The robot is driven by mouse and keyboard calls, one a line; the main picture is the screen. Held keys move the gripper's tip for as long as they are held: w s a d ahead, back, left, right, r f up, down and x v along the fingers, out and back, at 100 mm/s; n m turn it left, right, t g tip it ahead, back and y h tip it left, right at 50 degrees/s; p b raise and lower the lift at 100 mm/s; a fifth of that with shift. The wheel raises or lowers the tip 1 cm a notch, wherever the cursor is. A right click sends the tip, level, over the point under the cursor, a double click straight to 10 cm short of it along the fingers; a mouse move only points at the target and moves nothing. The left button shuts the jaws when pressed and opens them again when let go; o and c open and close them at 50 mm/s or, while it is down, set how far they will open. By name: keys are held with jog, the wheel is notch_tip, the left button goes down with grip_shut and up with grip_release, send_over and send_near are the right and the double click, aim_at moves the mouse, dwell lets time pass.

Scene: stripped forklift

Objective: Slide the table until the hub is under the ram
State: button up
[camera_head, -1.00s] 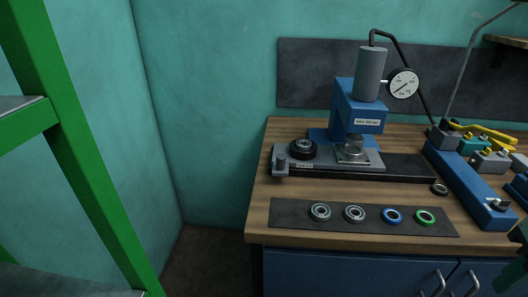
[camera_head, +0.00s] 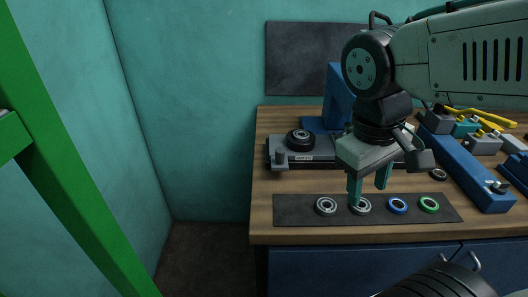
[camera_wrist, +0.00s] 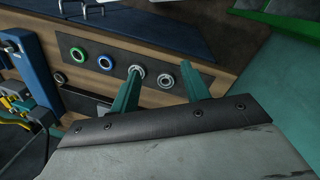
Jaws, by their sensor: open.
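The grey sliding table (camera_head: 302,160) of the blue press (camera_head: 337,92) lies on the bench. The dark round hub (camera_head: 301,138) sits on its left part, left of the press frame. A short post (camera_head: 280,157) stands at the table's left end. The ram and the table's right part are hidden behind my arm. My gripper (camera_head: 368,195) is open and empty, pointing down in front of the press, to the right of the post and hub. Its fingers appear over or near the second grey bearing; I cannot tell the height. Both fingers show in the wrist view (camera_wrist: 160,78).
A dark mat (camera_head: 292,212) along the bench's front holds two grey bearings (camera_head: 326,206), a blue ring (camera_head: 397,205) and a green ring (camera_head: 429,205). A blue bar (camera_head: 465,170) and coloured parts are at the right. A green post (camera_head: 75,160) stands at the left.

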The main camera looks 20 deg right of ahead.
jog(key=w+d+f+n+g+h, duration=0.2)
jog(key=w+n+h, duration=0.3)
jog(key=w, duration=0.1)
jog(key=n+t+h, duration=0.9)
jog(key=n+t, duration=0.1)
jog(key=n, duration=0.6)
send_near(277, 155)
jog(key=x, duration=0.3)
jog(key=shift+w+d+f, duration=0.1)
jog(key=shift+d+f, duration=0.05)
jog(key=shift+d, duration=0.25)
jog(key=shift+w+d+n+t, duration=0.1)
jog(key=shift+w+n+t, duration=0.05)
jog(key=shift+n+t, duration=0.15)
jog(key=x, duration=0.7)
jog(key=shift+d, duration=0.2)
grip_shut()
